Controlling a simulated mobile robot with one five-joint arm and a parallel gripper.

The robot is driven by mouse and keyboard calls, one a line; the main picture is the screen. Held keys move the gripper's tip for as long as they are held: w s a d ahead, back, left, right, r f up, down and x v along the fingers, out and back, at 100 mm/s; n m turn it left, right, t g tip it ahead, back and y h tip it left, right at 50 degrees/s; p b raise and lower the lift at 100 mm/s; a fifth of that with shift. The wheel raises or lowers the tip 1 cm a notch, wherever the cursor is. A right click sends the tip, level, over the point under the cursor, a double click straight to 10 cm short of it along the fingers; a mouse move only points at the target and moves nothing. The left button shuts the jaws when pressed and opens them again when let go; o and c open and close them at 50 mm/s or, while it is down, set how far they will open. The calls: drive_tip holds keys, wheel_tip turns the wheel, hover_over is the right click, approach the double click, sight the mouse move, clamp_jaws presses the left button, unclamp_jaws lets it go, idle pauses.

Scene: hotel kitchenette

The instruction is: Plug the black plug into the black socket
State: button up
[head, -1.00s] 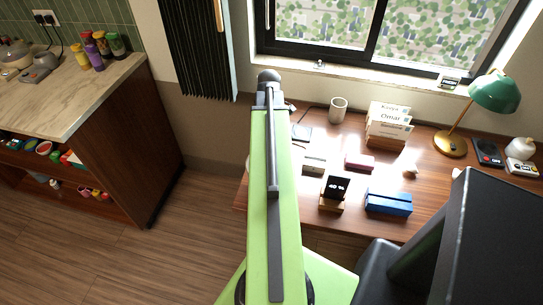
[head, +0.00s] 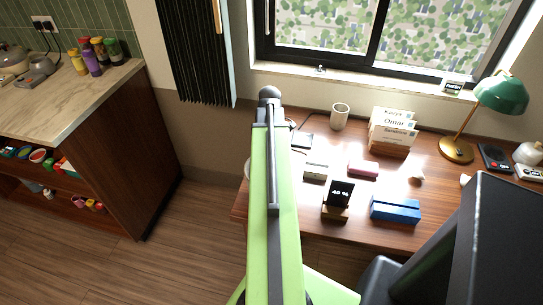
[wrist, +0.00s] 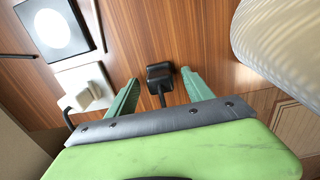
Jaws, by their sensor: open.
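In the wrist view a black plug (wrist: 160,71) with a black cord lies on the wooden desk. My gripper (wrist: 160,77) is open, with one green fingertip on each side of the plug; I cannot tell whether they touch it. The cord runs back toward my gripper's body. A white plug (wrist: 88,97) sits on a white plate (wrist: 99,73) left of my gripper. I cannot make out a black socket in either view. In the head view my arm hides the gripper and the plug.
A black pad with a white disc (wrist: 62,27) lies at the upper left. A white ribbed object (wrist: 290,40) stands close right of my gripper.

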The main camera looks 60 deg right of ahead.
clamp_jaws()
idle(0.3)
drive_tip(key=shift+r, duration=0.1)
wheel_tip(320, 180, up, 4)
drive_tip(key=p, duration=0.4)
drive_tip(key=shift+r, duration=0.15)
drive_tip(key=s+d+r+p, duration=0.5)
drive_tip(key=s+r+p, duration=0.1)
drive_tip(key=s, duration=0.4)
drive_tip(key=shift+s+r+p, duration=0.3)
drive_tip(key=shift+p, duration=0.2)
